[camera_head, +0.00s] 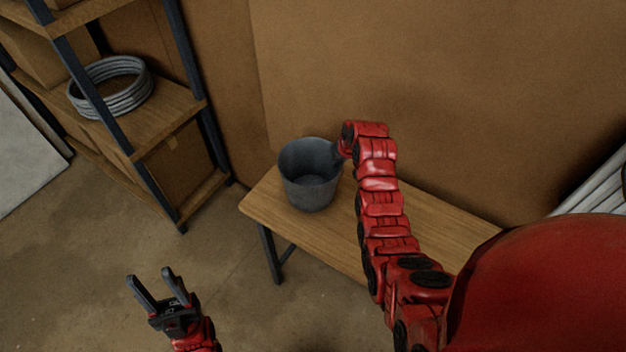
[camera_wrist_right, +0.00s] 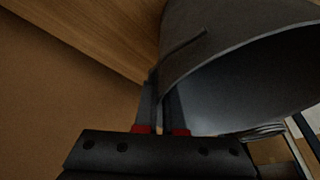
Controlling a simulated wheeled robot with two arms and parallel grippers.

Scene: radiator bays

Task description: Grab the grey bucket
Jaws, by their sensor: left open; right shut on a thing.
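The grey bucket (camera_head: 311,190) stands upright at the left end of a wooden bench (camera_head: 420,226), open at the top and empty as far as I can see. My right gripper (camera_head: 339,152) is at the right side of its rim. In the right wrist view my right gripper (camera_wrist_right: 162,105) is shut on the wall of the bucket (camera_wrist_right: 205,50), one finger outside and one inside. My left gripper (camera_head: 150,284) is open and empty above the floor at the lower left, apart from the bench.
A shelf unit with dark posts (camera_head: 205,130) stands at the left, with a coiled grey hose (camera_head: 112,88) and cardboard boxes (camera_head: 170,165). A brown wall (camera_head: 440,90) is behind the bench. White radiator-like bars (camera_head: 595,190) show at the right. Floor at the lower left is clear.

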